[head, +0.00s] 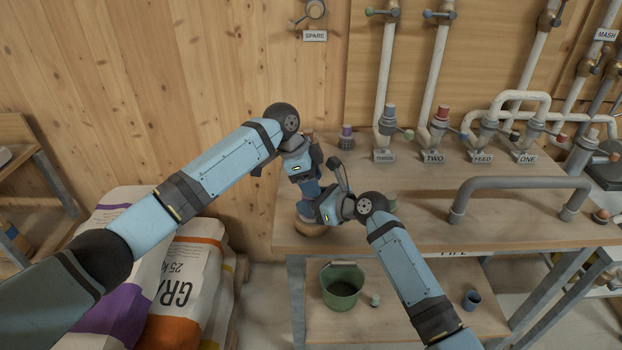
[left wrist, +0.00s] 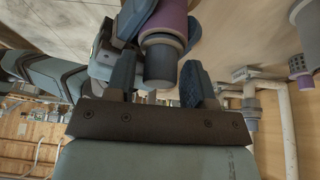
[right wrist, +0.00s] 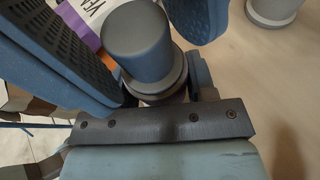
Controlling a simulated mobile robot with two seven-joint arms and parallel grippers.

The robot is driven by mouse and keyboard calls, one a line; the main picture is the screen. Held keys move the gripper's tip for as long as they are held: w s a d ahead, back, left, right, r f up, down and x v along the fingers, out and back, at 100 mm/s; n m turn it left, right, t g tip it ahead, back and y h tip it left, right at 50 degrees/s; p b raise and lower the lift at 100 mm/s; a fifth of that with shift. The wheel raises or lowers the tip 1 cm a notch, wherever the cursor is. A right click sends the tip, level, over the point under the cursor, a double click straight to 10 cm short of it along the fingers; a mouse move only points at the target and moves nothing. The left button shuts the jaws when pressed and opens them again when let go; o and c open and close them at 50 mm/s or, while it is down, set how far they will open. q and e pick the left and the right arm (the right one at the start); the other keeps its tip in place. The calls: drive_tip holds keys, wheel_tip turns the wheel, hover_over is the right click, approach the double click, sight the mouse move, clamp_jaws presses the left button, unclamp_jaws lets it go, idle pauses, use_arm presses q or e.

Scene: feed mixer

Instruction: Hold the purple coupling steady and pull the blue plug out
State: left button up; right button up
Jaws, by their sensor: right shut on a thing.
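The purple coupling (left wrist: 172,14) shows at the top of the left wrist view, with a pale ring at its end. The grey-blue plug (left wrist: 158,66) sits at that ring; it also shows in the right wrist view (right wrist: 135,42). My right gripper (head: 308,208) is shut on the coupling; my grippers largely hide the pair in the head view. My left gripper (head: 309,187) is open above it, its fingers on either side of the plug with gaps visible in the left wrist view.
The wooden bench (head: 430,215) carries several upright pipes at the back and a grey handle-shaped pipe (head: 520,183). Another purple-capped fitting (head: 346,132) stands behind my grippers. Feed sacks (head: 190,265) lie left.

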use_arm(q)
drive_tip(key=c, duration=0.8)
use_arm(e)
drive_tip(key=shift+f, duration=0.1)
use_arm(q)
drive_tip(key=shift+r, duration=0.1)
drive_tip(key=shift+r, duration=0.9)
drive_tip(key=shift+r, duration=0.1)
drive_tip(key=shift+r, duration=2.45)
use_arm(e)
drive_tip(key=o, duration=1.1)
drive_tip(key=shift+o, duration=0.2)
